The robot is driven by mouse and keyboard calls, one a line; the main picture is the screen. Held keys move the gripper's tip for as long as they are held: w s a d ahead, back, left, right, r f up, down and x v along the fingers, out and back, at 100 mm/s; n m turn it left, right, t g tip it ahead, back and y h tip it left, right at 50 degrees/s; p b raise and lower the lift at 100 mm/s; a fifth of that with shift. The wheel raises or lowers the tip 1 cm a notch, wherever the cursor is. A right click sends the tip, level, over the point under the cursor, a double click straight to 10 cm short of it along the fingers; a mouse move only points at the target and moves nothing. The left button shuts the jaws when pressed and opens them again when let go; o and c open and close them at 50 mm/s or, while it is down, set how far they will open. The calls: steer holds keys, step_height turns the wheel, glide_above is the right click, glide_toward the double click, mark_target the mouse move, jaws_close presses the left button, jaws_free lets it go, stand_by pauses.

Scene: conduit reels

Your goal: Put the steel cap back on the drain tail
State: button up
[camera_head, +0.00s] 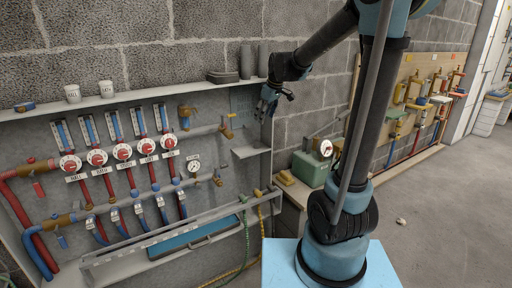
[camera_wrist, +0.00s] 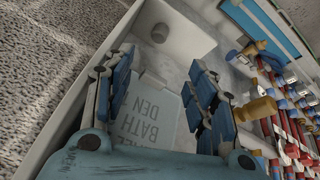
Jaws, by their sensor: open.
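My gripper (camera_head: 270,98) is at the right edge of the wall manifold cabinet, above the small ledge. In the wrist view its two fingers (camera_wrist: 160,82) are spread with nothing between them; a lettered panel shows beyond. Brass end fittings (camera_head: 229,128) sit at the right end of the upper pipe, and another (camera_head: 217,178) ends the lower pipe. I cannot tell which one is the drain tail.
The small ledge (camera_head: 252,151) juts out below my gripper. Dark cylinders (camera_head: 246,62) and white cups (camera_head: 73,93) stand on the top shelf. Red-dialled gauges (camera_head: 123,151) and pipes fill the cabinet's left. A green box (camera_head: 309,168) stands on the bench to the right.

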stand_by(0.3)
glide_above(257, 141)
steer(key=s+d, duration=0.1)
steer(key=s, duration=0.1)
step_height(257, 141, down, 11)
steer(key=shift+f, duration=0.1)
steer(key=shift+f, duration=0.1)
stand_by(0.3)
steer(key=shift+x, duration=2.45)
steer(key=c, duration=1.1)
